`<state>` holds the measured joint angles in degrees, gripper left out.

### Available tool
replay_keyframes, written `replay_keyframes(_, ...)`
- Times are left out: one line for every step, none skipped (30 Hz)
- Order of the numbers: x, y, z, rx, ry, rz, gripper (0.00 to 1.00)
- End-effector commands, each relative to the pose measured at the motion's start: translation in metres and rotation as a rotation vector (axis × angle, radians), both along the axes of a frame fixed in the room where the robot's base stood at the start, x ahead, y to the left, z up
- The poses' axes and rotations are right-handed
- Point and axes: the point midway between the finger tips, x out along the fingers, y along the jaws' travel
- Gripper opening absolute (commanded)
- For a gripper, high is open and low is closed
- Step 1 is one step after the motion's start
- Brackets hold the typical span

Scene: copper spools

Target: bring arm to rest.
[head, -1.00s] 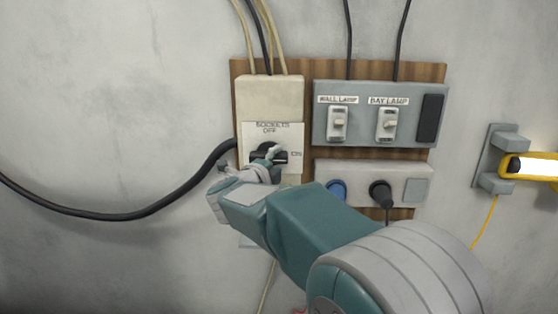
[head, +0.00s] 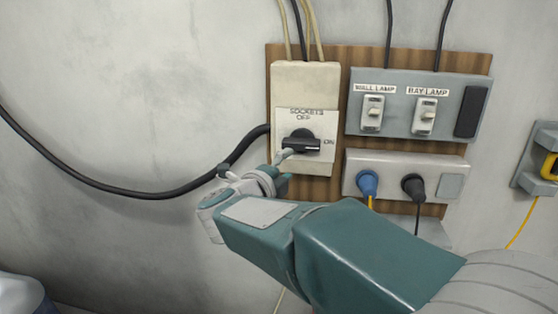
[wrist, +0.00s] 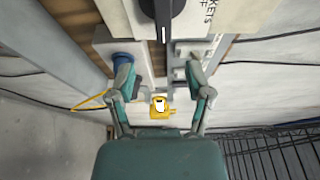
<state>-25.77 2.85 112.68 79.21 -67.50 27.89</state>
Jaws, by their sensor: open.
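My gripper (head: 254,170) is in front of the lower left of the cream sockets switch box (head: 304,82) in the head view. In the wrist view my gripper (wrist: 161,85) has its two fingers spread apart with nothing between them. The black rotary knob (head: 303,142) has its handle lying level, pointing to the ON mark. The knob also shows at the top of the wrist view (wrist: 162,12). One fingertip overlaps the knob's left end in the head view; whether it touches is unclear.
The wooden backboard (head: 341,55) carries a grey lamp switch panel (head: 397,88) and a socket strip (head: 389,160) with a blue plug (head: 367,183) and a black plug (head: 413,187). A thick black cable (head: 130,190) hangs at left. A yellow lamp (head: 549,166) sits in a bracket at right.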

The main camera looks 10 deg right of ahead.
Motion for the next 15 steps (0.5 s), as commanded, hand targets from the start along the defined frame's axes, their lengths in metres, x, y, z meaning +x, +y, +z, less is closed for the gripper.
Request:
replay_keyframes(0.0,-0.001,0.004,-0.009,0.001,0.026,0.66)
replay_keyframes(0.001,-0.002,0.007,-0.022,0.005,0.053,0.66)
replay_keyframes(0.002,-0.001,0.012,-0.043,0.011,0.101,0.66)
replay_keyframes(0.002,0.0,0.015,-0.063,0.02,0.143,0.66)
replay_keyframes(0.002,0.001,0.019,-0.086,0.028,0.19,0.66)
replay_keyframes(0.001,0.003,0.024,-0.123,0.045,0.257,0.66)
replay_keyframes(0.0,0.005,0.026,-0.152,0.058,0.305,0.66)
replay_keyframes(-0.002,0.007,0.028,-0.183,0.075,0.352,0.66)
replay_keyframes(-0.005,0.011,0.03,-0.225,0.096,0.417,0.66)
replay_keyframes(-0.008,0.013,0.031,-0.259,0.115,0.461,0.66)
replay_keyframes(-0.012,0.016,0.031,-0.293,0.135,0.506,0.66)
replay_keyframes(-0.017,0.019,0.03,-0.341,0.165,0.565,0.66)
replay_keyframes(-0.022,0.021,0.028,-0.376,0.187,0.607,0.66)
replay_keyframes(-0.028,0.024,0.026,-0.411,0.213,0.651,0.66)
replay_keyframes(-0.036,0.026,0.022,-0.462,0.249,0.703,0.66)
